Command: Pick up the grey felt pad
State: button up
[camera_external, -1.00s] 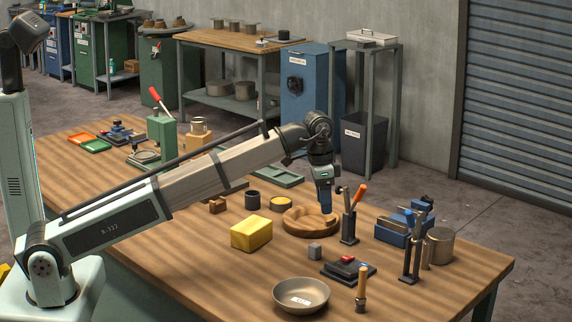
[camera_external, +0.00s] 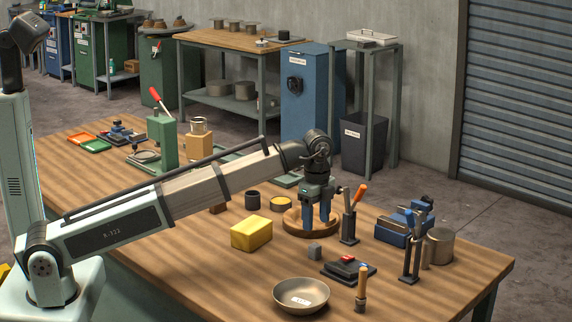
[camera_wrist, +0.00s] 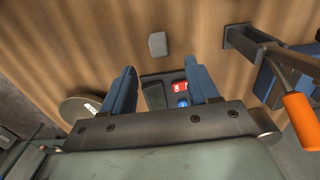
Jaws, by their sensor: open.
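A small grey block (camera_external: 314,252), which looks like the grey felt pad, lies on the wooden table in front of the round wooden ring or dish (camera_external: 290,222). It also shows in the wrist view (camera_wrist: 157,45), beyond my fingertips and roughly centred between them. My gripper (camera_external: 317,226) is open, with its two blue fingers apart and pointing down at the wooden ring. In the wrist view nothing is held between the fingers (camera_wrist: 160,68). The grey block is apart from the fingers.
A tool stand with an orange handle (camera_external: 350,225) rises close to the right of my gripper. A yellow block (camera_external: 251,234) stands to the left. A black tray with red and blue parts (camera_external: 348,270) and a metal bowl (camera_external: 301,295) are nearer the front.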

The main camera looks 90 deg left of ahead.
aim_at(315, 245)
jog(key=shift+s+f, duration=0.1)
jog(key=shift+f, duration=4.3)
jog(key=c, duration=1)
